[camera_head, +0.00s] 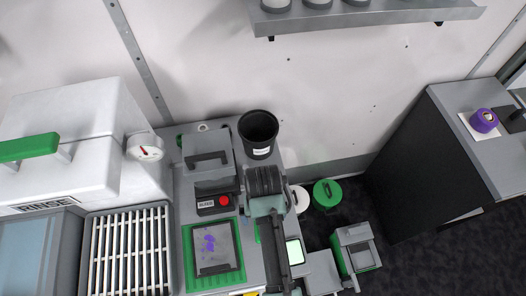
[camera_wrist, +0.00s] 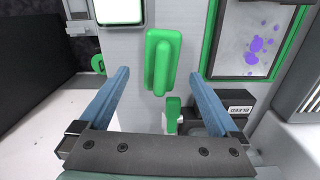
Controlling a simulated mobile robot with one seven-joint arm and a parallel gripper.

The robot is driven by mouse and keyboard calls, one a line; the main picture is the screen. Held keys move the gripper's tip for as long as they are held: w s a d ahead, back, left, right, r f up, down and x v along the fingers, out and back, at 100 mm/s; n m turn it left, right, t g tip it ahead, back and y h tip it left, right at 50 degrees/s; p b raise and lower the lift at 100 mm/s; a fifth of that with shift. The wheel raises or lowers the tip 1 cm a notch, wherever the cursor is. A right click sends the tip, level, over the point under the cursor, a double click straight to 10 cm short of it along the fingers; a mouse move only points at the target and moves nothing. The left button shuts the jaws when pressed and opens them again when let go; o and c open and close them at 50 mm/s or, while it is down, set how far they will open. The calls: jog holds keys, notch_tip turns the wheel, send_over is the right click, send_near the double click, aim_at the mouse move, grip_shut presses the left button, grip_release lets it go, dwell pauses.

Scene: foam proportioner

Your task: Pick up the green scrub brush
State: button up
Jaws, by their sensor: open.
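The green scrub brush (camera_wrist: 163,60) lies on the grey counter top in the wrist view, a long rounded green block. My gripper (camera_wrist: 160,76) is open, with one blue finger on each side of the brush's near end and a gap on both sides. It is empty. I cannot tell how high the fingertips are above the counter. A smaller green piece (camera_wrist: 172,110) shows nearer my gripper's base; I cannot tell if it is a separate thing. In the head view my arm hides most of the brush, and only a green sliver (camera_head: 257,236) shows beside it.
A green-framed panel with purple spots (camera_head: 239,275) and a lit white screen (camera_head: 294,251) flank the brush area. A grey box with a red button (camera_head: 206,159) and a black bin (camera_head: 259,143) stand behind. A slatted rack (camera_head: 130,245) is at left.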

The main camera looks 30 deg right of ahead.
jog(key=shift+s+a+f+p, duration=0.15)
jog(key=shift+f+p, duration=0.3)
jog(key=shift+f, duration=2.1)
jog(key=c, duration=1.5)
jog(key=shift+r, duration=0.15)
